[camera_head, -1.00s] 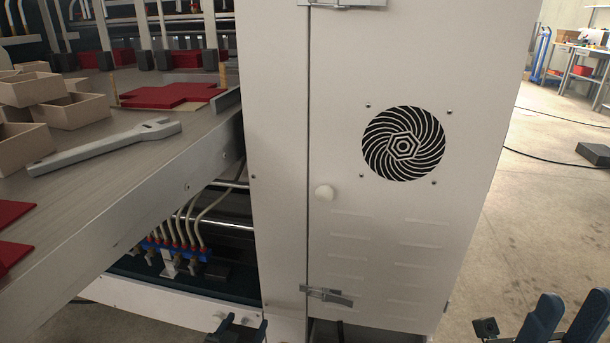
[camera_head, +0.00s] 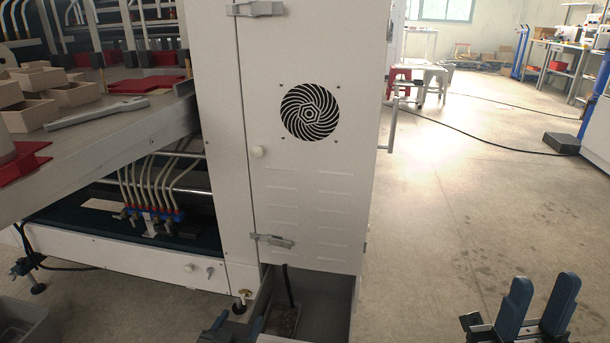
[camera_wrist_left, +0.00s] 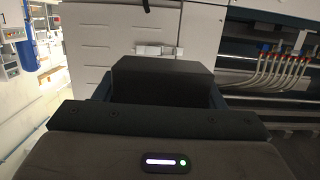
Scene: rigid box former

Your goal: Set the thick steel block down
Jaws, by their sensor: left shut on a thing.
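The thick steel block (camera_wrist_left: 160,75) is a dark, nearly black slab held between the blue-edged fingers of my left gripper in the left wrist view. In the head view my left gripper (camera_head: 228,328) is only partly visible at the bottom edge, in front of the white cabinet's base, and I cannot make out the block there. In the wrist view the cabinet front is behind the block, and the block's underside is hidden. My right gripper (camera_head: 535,308) is at the lower right, its two blue fingers apart, with nothing seen between them.
A white cabinet (camera_head: 312,190) with a round vent stands ahead, above an open recess holding a brownish plate (camera_head: 284,321). A machine table (camera_head: 110,150) with a wrench (camera_head: 95,112) and cartons is at left. Open floor (camera_head: 455,210) lies right; a dark flat box (camera_head: 562,143) rests there.

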